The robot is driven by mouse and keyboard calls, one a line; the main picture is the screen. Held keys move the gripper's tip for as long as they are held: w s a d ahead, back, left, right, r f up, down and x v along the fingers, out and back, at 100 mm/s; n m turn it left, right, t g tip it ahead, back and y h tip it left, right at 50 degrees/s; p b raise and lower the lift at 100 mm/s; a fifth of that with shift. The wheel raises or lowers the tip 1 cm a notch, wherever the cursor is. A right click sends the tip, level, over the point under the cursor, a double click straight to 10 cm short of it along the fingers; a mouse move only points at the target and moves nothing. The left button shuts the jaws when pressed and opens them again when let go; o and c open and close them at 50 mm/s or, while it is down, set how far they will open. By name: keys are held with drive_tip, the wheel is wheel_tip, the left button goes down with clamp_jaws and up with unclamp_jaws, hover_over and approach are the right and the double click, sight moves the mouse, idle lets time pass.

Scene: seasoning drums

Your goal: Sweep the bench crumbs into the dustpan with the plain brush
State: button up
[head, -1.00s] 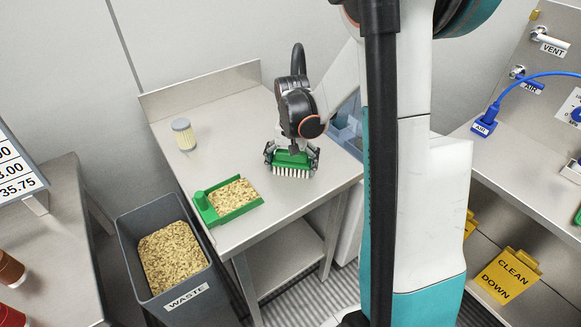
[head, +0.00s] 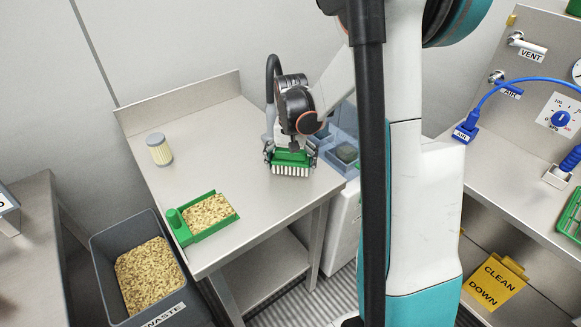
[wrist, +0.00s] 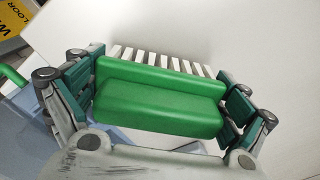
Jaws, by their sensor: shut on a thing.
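My gripper (head: 291,155) is shut on a green brush with white bristles (head: 291,170), held over the right part of the steel bench (head: 215,120). In the wrist view the green brush block (wrist: 160,98) sits between both fingers, with its white bristles (wrist: 165,60) on the far side. I cannot tell whether the bristles touch the bench. A green dustpan (head: 176,226) lies at the bench's front left edge, filled with tan crumbs (head: 209,212). It is to the left of the brush and apart from it. No loose crumbs show on the bare bench top.
A grey waste bin (head: 108,247) with tan crumbs stands at the left on the floor. Blue-grey trays (head: 343,140) are behind my arm. Bare bench lies between dustpan and brush.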

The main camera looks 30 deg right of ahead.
sight(290, 160)
drive_tip(key=r, duration=0.2)
drive_tip(key=r+p, duration=0.1)
drive_tip(key=shift+s+a+r, duration=0.1)
drive_tip(key=shift+s+a, duration=0.05)
drive_tip(key=shift+a, duration=0.1)
drive_tip(key=shift+d+r, duration=0.1)
drive_tip(key=shift+r, duration=0.2)
drive_tip(key=shift+r+p, duration=1.45)
drive_tip(key=shift+r, duration=0.4)
